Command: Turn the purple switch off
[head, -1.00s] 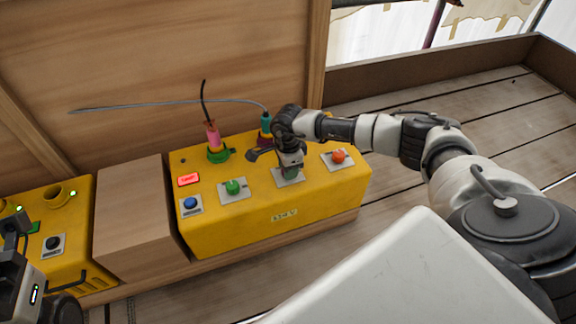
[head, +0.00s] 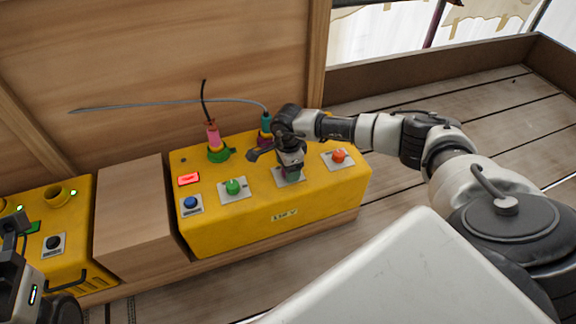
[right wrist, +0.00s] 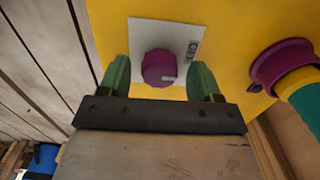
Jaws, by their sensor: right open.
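The purple switch (right wrist: 158,66) is a round knob on a white plate (right wrist: 147,33) with lettering at one side, on the yellow box (head: 270,208). A short pale mark shows on the knob's edge. In the right wrist view the open green fingers of my right gripper (right wrist: 160,80) stand on either side of the knob, with a gap visible around it. In the head view my right gripper (head: 290,168) is over this plate and hides most of the knob. My left gripper (head: 40,295) shows only in part at the lower left, and its jaws are unclear.
On the same box are a green knob (head: 232,187), an orange-red knob (head: 338,156), a blue button (head: 190,203) and a lit red display (head: 189,179). A pink plug (head: 212,137) and a teal plug (head: 266,124) with cables stand behind. A wooden block (head: 130,215) is at the left.

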